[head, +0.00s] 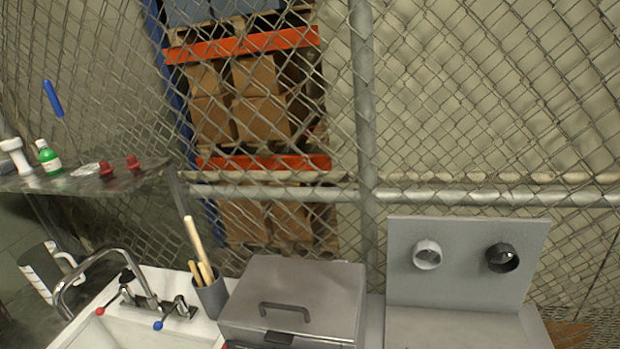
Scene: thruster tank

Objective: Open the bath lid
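The bath (359,332) is a grey metal box at the bottom middle of the head view. Its flat lid (310,275) lies closed on top, with a dark curved handle (284,307) near the front edge. The lower part of the bath is cut off by the picture edge. My gripper is not in view, so its place relative to the handle does not show.
A white sink with a tap (140,285) and a grey cup of wooden sticks (211,295) stand left of the bath. A shelf (75,180) holds bottles. Chain-link fence (480,110) closes the back.

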